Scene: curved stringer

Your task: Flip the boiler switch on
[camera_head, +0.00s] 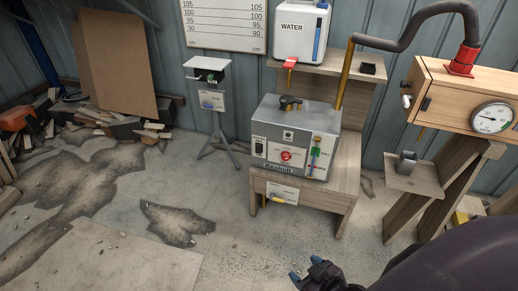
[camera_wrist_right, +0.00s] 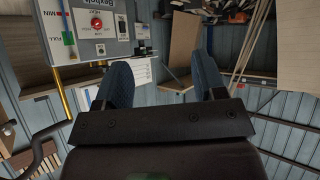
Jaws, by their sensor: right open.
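The boiler (camera_head: 268,118) is a grey metal box on a wooden stand in the middle of the head view. Its front panel has a red round control (camera_head: 286,156), a small dark switch-like part (camera_head: 259,147) left of it, and a coloured level gauge (camera_head: 315,157) on the right. The switch position is too small to tell. My right gripper (camera_head: 305,269) is low in front of the stand, apart from the boiler. In the right wrist view its blue fingers (camera_wrist_right: 160,72) are spread and empty, with the boiler panel (camera_wrist_right: 85,47) rotated at upper left. My left gripper is not in view.
A white water tank (camera_head: 302,38) stands on the shelf behind. A wooden box with a gauge (camera_head: 490,118) and a curved dark pipe (camera_head: 420,18) are on the right. A small tripod stand (camera_head: 212,102) is left of the boiler.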

